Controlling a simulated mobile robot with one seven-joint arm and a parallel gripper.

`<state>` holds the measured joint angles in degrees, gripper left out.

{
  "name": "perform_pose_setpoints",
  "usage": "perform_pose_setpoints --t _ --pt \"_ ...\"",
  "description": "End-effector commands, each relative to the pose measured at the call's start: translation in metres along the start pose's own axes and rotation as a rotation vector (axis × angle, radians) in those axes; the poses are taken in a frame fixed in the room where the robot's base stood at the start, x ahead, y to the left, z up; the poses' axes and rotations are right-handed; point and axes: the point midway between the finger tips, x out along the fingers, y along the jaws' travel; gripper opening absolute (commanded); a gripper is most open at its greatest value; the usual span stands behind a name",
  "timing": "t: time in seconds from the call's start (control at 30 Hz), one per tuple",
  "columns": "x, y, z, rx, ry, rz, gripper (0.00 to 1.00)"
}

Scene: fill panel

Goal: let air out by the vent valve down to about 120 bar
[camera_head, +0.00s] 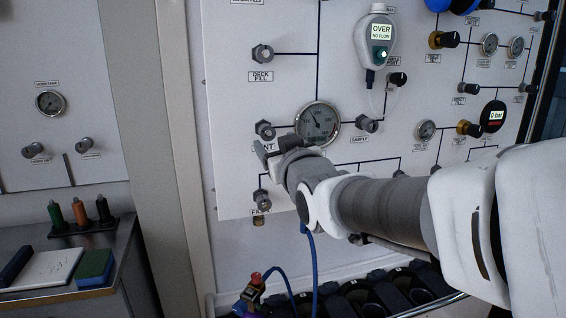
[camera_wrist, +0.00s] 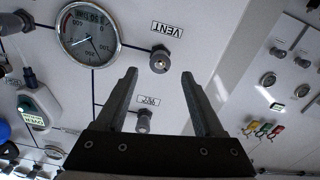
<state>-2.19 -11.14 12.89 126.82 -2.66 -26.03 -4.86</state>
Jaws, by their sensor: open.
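The vent valve knob (camera_head: 265,130), a small grey knob, is on the white panel left of the round pressure gauge (camera_head: 318,123). In the wrist view, which is upside down, the vent knob (camera_wrist: 160,60) sits by its VENT label (camera_wrist: 168,30). My gripper (camera_wrist: 160,74) is open and empty there. Its fingertips stand either side of the knob's line, apart from it as far as I can tell. In the head view my gripper (camera_head: 262,151) is just below the vent knob and partly covers its label. The gauge (camera_wrist: 90,36) shows its needle, but I cannot read the value exactly.
The deck fill knob (camera_head: 262,54) is above the vent knob, and a fill knob (camera_head: 261,197) is below. A sample knob (camera_head: 367,124) is right of the gauge. A side bench (camera_head: 60,262) stands at left.

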Motion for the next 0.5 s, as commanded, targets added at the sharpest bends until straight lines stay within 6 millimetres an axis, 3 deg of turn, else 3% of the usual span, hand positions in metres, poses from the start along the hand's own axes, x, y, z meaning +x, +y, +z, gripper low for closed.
perform_pose_setpoints --t 0.5 --pt "-0.086 0.0 -0.001 -0.001 0.002 -0.001 0.7"
